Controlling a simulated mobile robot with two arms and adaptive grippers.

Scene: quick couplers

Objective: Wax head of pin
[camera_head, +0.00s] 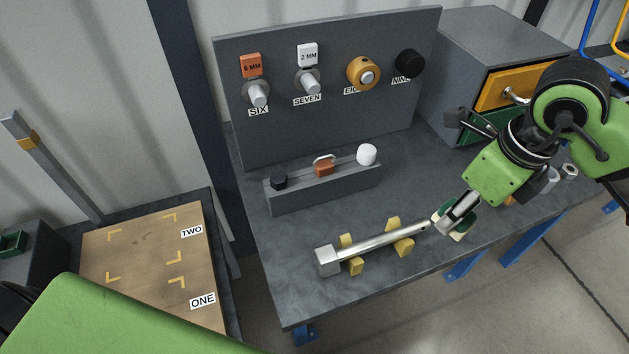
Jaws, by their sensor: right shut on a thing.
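A silver pin (377,241) lies across two yellow supports near the table's front edge. Its wide, block-shaped head (327,260) points left, and its narrow end points right. My right gripper (449,222) is low over the table, just right of the narrow end. It is shut on a small dark green and cream piece (462,234), partly hidden by the fingers. I cannot tell whether this piece touches the pin or the table. The head is well left of the gripper and clear of it. My left gripper is out of view; only its green arm shows at the lower left.
A grey rack (330,190) behind the pin holds black, orange and white pieces. An upright panel (330,125) carries labelled fittings. A drawer cabinet (475,50) stands at the back right. A wooden board (140,265) marked ONE and TWO lies left. Table left of the head is clear.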

